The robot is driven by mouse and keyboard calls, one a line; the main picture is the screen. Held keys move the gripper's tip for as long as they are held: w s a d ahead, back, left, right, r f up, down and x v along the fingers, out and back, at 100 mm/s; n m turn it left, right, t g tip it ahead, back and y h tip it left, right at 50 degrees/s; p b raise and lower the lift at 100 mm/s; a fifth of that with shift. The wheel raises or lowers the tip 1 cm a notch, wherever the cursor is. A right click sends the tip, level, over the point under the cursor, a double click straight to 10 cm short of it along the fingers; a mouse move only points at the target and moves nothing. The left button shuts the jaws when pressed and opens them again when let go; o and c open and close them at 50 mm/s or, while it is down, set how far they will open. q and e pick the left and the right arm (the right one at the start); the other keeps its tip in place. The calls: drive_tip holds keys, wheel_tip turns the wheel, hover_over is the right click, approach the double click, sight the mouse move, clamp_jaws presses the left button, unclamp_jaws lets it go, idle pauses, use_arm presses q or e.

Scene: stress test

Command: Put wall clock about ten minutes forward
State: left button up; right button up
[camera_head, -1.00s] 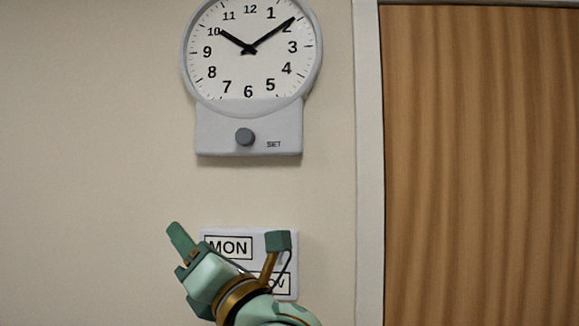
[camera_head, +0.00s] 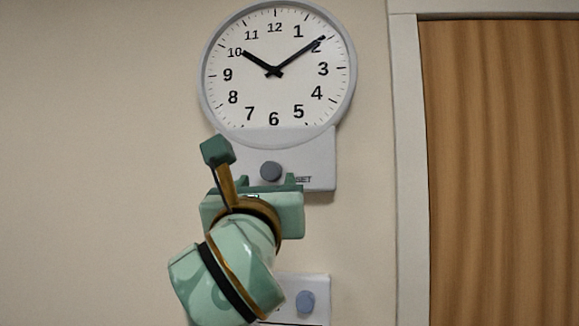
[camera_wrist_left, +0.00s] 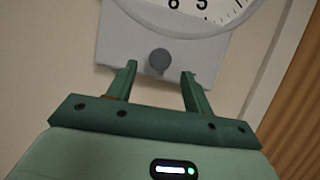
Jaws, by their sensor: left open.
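The wall clock (camera_head: 276,100) has a white round face and grey rim. Its short hand points near 10 and its long hand near 2. On the grey housing (camera_head: 322,160) below the face is a round dark grey knob (camera_head: 271,171), beside the partly covered word SET. My left gripper (camera_head: 267,182) is open at the housing, its fingers either side of the knob's lower part in the picture. In the left wrist view the knob (camera_wrist_left: 159,62) lies between the open fingertips (camera_wrist_left: 159,71), with gaps on both sides. Whether the fingers reach its depth, I cannot tell. My right gripper is out of view.
A white wall panel (camera_head: 318,283) with a blue-grey round button (camera_head: 306,301) is below, mostly hidden by my left arm. A wooden door (camera_head: 500,170) in a pale frame (camera_head: 408,150) stands to the right. The wall left of the clock is bare.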

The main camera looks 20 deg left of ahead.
sight(267, 173)
use_arm(q)
drive_tip(key=x, duration=0.2)
drive_tip(key=shift+w+r, duration=0.2)
drive_tip(key=shift+w, duration=0.05)
drive_tip(key=shift+w+a+r+p, duration=0.1)
drive_tip(key=shift+w+a+p, duration=0.25)
drive_tip(key=shift+w, duration=0.1)
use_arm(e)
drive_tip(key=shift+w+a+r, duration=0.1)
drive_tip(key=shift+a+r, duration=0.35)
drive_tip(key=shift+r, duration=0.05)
use_arm(q)
drive_tip(key=shift+d, duration=0.1)
drive_tip(key=shift+c, duration=0.2)
drive_tip(key=c, duration=0.9)
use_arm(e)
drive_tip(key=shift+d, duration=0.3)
use_arm(q)
drive_tip(key=shift+m, duration=0.5)
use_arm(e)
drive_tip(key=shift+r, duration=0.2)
